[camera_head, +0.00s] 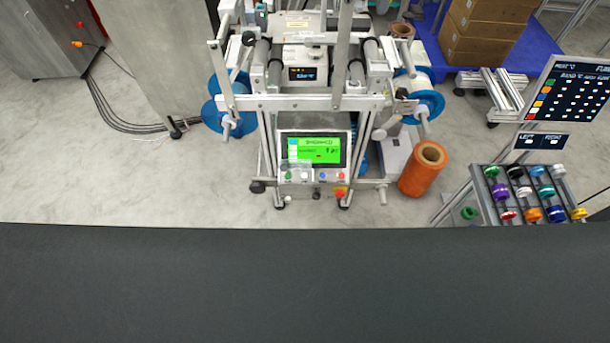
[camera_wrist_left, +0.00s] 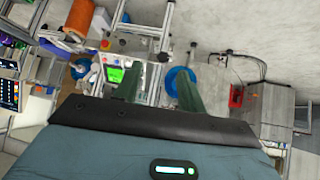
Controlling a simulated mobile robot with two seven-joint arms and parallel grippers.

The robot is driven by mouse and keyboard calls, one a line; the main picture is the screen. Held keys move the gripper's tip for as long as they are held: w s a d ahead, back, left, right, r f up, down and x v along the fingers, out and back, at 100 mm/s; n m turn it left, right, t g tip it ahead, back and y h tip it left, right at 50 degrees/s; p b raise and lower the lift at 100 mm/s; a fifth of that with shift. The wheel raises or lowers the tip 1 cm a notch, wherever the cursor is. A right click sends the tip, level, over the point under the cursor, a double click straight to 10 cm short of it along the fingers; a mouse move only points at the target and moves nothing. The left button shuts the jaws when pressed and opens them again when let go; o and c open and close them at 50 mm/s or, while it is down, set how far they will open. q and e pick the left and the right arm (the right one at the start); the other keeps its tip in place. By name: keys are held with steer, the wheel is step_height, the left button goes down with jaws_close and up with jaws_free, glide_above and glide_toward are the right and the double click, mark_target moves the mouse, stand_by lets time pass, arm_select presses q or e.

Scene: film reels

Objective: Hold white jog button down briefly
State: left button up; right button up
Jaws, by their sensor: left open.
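The film reel machine's control panel (camera_head: 314,133) has a lit green screen (camera_head: 303,150) in the head view. Below the screen is a row of small coloured buttons (camera_head: 325,176). A pale one, perhaps the white jog button (camera_head: 304,176), sits among them, but it is too small to be sure. In the left wrist view the green screen (camera_wrist_left: 115,75) appears beyond the fingers, with the picture turned over. My left gripper (camera_wrist_left: 158,76) is open and empty, its two green fingers apart and short of the panel. Neither gripper shows in the head view.
An orange roll (camera_head: 422,168) stands right of the machine, and blue reels (camera_head: 428,104) flank it. A rack of coloured spools (camera_head: 525,190) and a sign board (camera_head: 575,92) are at the right. Bare floor (camera_head: 120,185) lies left of the machine.

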arm_select(q)
steer(key=shift+a, duration=0.15)
jaws_close()
steer(key=shift+d, duration=0.2)
stand_by(0.4)
steer(key=shift+s+a+f, duration=0.1)
steer(key=shift+a, duration=0.05)
stand_by(0.6)
